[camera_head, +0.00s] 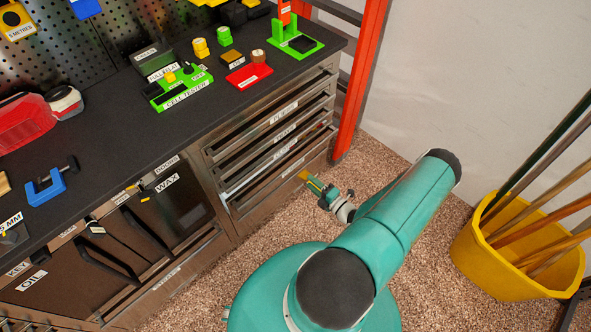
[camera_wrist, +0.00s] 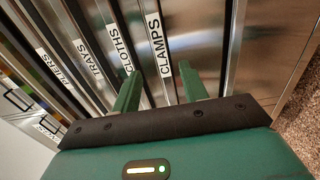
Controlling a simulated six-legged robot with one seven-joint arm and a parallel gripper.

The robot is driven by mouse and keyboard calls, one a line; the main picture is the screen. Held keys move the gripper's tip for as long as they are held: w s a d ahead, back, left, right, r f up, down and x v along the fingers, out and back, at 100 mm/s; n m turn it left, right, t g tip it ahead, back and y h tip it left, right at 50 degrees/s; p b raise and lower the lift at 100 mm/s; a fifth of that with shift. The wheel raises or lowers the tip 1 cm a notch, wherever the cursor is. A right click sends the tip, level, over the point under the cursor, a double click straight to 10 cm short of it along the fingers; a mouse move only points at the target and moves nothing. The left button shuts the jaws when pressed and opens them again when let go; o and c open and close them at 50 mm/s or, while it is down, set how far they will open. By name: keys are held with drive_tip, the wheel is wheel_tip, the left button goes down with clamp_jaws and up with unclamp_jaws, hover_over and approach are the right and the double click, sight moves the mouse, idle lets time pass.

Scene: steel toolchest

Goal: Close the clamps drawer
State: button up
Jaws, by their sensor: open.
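The clamps drawer (camera_wrist: 153,18) has a steel front with a white CLAMPS label in the wrist view. It is the lowest of the stacked labelled drawers in the head view (camera_head: 268,188). How far it stands out from the chest I cannot tell. My gripper (camera_wrist: 159,80) is open, its two green fingers pointing at the drawer fronts, one on each side of the lower end of the CLAMPS label. Nothing shows between the fingers; whether they touch the front is unclear. In the head view my gripper (camera_head: 306,177) is low beside the drawer stack, near its right end.
Drawers labelled cloths (camera_wrist: 121,47), trays (camera_wrist: 89,62) and pliers (camera_wrist: 54,70) are stacked above. A red upright (camera_head: 361,80) stands right of the chest. A yellow bucket (camera_head: 500,265) with poles stands at right. Speckled floor lies clear before the drawers.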

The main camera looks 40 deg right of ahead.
sight(293, 168)
drive_tip(key=w, duration=0.9)
drive_tip(key=shift+a, duration=0.15)
clamp_jaws()
